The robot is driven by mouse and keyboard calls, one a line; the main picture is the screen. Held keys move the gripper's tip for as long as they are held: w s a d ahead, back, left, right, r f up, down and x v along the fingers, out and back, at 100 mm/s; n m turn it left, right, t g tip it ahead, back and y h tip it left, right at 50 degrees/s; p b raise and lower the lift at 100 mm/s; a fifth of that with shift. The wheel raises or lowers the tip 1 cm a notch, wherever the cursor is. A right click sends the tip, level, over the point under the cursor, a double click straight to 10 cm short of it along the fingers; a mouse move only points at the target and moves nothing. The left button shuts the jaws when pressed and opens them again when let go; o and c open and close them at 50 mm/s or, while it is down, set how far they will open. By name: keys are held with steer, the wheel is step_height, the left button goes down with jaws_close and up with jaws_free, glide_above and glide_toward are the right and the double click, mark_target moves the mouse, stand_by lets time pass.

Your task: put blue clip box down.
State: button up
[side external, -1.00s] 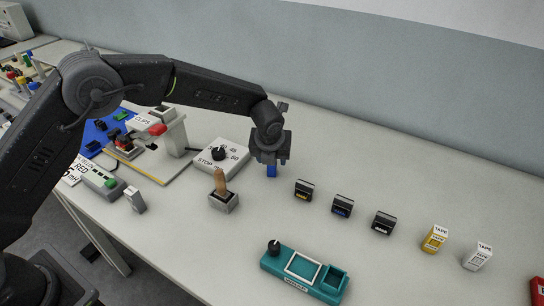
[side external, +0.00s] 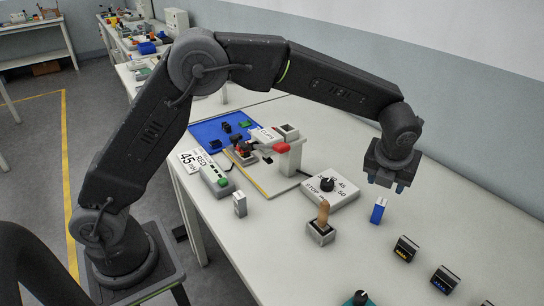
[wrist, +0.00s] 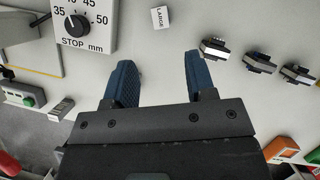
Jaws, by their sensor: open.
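The blue clip box (side external: 378,211) stands upright on the white table, right of the stop block, in the side view. In the wrist view a small white face marked LARGE (wrist: 159,18) lies beyond the fingers and appears to be its top. My gripper (side external: 386,184) is above the box and apart from it. Its two blue fingers (wrist: 158,65) are spread with nothing between them.
The stop block with a black knob (side external: 328,188) and a wooden-handled tool in a holder (side external: 321,228) stand left of the box. Small black boxes (side external: 405,249) form a row to its right. Bare table lies around the box.

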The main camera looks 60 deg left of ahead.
steer(key=s+a+r+n+h, duration=0.1)
steer(key=s+a+r+n, duration=1)
steer(key=s+n, duration=0.35)
steer(key=s+a+n, duration=0.2)
steer(key=s+n, duration=0.6)
steer(key=s+a+f+n+t, duration=0.1)
steer(key=s+a+n, duration=0.1)
steer(key=s+n, duration=0.7)
steer(key=shift+a+f+t+h, duration=0.2)
steer(key=shift+t+h, duration=0.1)
steer(key=shift+h, duration=0.1)
